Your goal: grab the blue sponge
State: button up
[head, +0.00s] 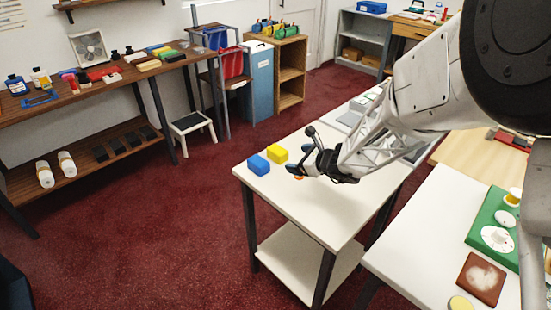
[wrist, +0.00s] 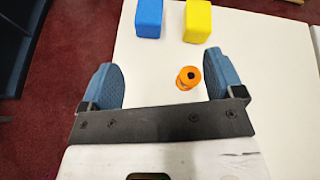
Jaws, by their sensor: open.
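The blue sponge (head: 258,165) is a small block on the white table, near its far left corner in the head view. In the wrist view the blue sponge (wrist: 149,18) is at the top, ahead of the fingers. A yellow block (head: 278,154) stands beside it, and it also shows in the wrist view (wrist: 198,21), to the right of the blue one with a gap between. My gripper (head: 298,169) is over the table, to the right of the blue sponge in the head view. In the wrist view my gripper (wrist: 162,85) is open, with nothing held between its fingers.
An orange round thing (wrist: 188,77) with a dark centre lies on the white table (head: 310,215), near my right finger in the wrist view. The table's front part is clear. A second white table (head: 415,240) with a green board (head: 481,228) stands at the right.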

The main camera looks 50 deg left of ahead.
aim_at(261, 166)
jog(key=s+a+f+m, duration=0.1)
jog(key=a+f, duration=0.1)
jog(key=a, duration=0.1)
jog(key=s+a+f+m, duration=0.1)
jog(key=a+f, duration=0.2)
jog(key=s+a+f+m, duration=0.1)
jog(key=a+f, duration=0.2)
jog(key=shift+f+t+y, duration=0.2)
jog(key=shift+t+y, duration=0.1)
jog(key=shift+x, duration=1.25)
jog(key=shift+a+f, duration=0.1)
jog(key=shift+x, duration=2.45)
jog(key=c, duration=1)
